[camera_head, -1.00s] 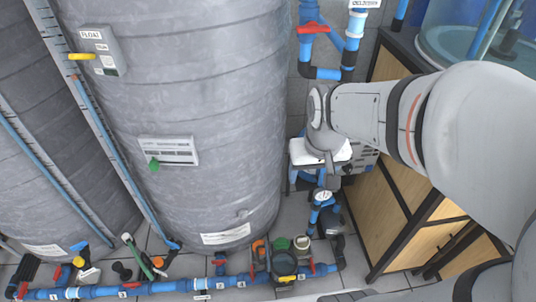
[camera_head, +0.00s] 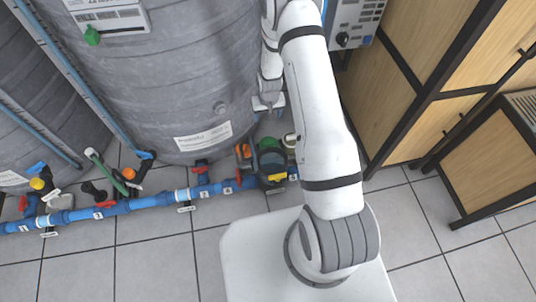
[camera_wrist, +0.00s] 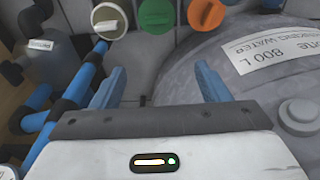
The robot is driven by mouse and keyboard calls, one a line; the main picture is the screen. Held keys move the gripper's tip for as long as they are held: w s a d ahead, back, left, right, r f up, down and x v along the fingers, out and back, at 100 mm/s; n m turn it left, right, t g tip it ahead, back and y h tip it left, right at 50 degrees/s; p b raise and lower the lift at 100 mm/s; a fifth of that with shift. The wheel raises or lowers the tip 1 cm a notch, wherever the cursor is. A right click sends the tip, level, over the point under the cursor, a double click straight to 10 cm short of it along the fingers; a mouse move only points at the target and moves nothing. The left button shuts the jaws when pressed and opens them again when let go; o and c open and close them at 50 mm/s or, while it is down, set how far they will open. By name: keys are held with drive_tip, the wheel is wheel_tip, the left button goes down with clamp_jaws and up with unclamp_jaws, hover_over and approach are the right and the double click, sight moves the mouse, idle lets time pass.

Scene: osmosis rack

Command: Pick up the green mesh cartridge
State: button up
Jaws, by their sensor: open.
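The green mesh cartridge shows as a round green top (camera_wrist: 157,15) at the upper edge of the wrist view, partly cut off. It stands between a cream round top (camera_wrist: 110,20) and an orange one (camera_wrist: 206,14). In the head view its green top (camera_head: 270,144) is among the fittings at the tank's foot, and its lower part is hidden. My gripper (camera_head: 268,112) is open and empty, hanging beside the grey tank. Its two blue fingers (camera_wrist: 160,80) are apart from the cartridge in the wrist view.
The large grey tank (camera_head: 165,75) stands close beside my gripper. A blue pipe run (camera_head: 130,206) with valves crosses the floor in front of it. Wooden cabinets (camera_head: 435,70) stand at the right. Tiled floor (camera_head: 160,262) is free in front of the pipes.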

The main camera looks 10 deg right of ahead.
drive_tip(key=b, duration=0.3)
hover_over(269, 140)
drive_tip(key=f, duration=1.3)
drive_tip(key=shift+s+a+f, duration=0.1)
drive_tip(key=shift+s+a, duration=0.25)
drive_tip(key=f+b, duration=0.1)
drive_tip(key=f, duration=0.2)
drive_tip(key=f+b, duration=0.1)
drive_tip(key=f, duration=0.1)
drive_tip(key=shift+w+d+f+b, duration=0.25)
drive_tip(key=shift+w+b, duration=0.05)
drive_tip(key=shift+r, duration=0.1)
drive_tip(key=shift+c, duration=0.4)
drive_tip(key=c, duration=1.3)
drive_tip(key=shift+r, duration=0.15)
